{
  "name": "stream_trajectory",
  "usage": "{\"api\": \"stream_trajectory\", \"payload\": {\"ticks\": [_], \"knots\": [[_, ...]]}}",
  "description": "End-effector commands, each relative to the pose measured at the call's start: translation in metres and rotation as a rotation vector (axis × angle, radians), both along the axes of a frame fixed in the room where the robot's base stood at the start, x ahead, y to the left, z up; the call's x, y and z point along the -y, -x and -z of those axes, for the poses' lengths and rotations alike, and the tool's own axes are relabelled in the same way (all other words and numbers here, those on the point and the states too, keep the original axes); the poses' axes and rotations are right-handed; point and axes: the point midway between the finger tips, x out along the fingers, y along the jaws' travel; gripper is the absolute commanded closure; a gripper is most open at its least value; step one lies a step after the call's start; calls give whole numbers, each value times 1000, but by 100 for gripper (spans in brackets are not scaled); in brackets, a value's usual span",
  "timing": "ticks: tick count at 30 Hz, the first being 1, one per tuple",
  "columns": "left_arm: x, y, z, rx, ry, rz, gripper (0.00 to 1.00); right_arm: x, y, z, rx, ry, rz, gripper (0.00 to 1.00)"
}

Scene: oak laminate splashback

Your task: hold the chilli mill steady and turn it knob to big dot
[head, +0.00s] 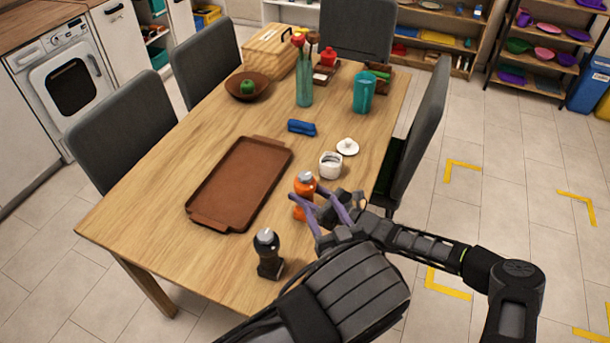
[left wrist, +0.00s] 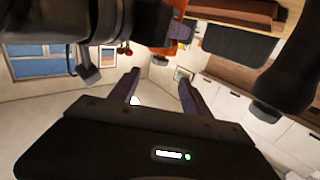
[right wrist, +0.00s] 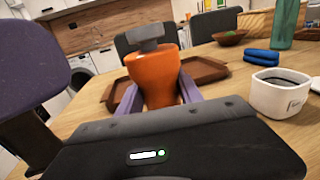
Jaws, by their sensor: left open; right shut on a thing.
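The orange chilli mill (head: 305,185) stands upright near the right edge of the table, with a grey knob on top. It fills the middle of the right wrist view (right wrist: 156,78), its grey knob (right wrist: 150,40) clear above the fingers. My right gripper (right wrist: 160,97) is shut on its orange body. My left gripper (left wrist: 160,76) is open and empty beside the mill; part of the orange body (left wrist: 181,32) shows at the top of the left wrist view. In the head view, purple fingers overlap by the mill. No dot marks are legible.
A black mill (head: 267,255) stands nearer the front edge. A brown tray (head: 240,185) lies to the left. A white jar (head: 330,166), its lid (head: 347,147) and a blue object (head: 301,128) lie beyond. A chair (head: 418,130) stands at the table's right side.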

Motion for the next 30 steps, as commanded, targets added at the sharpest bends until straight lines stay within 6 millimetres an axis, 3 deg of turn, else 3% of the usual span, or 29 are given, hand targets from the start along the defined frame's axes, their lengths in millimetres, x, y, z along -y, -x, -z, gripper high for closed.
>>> {"api": "stream_trajectory", "payload": {"ticks": [8,21,30], "knots": [[-9,-21,0,0,1,-2,44,0,0,0,0,0,0,100],[-37,-96,0,1,2,0,44,0,0,0,0,0,0,100],[-43,-112,0,0,2,2,44,0,0,0,0,0,0,100]]}}
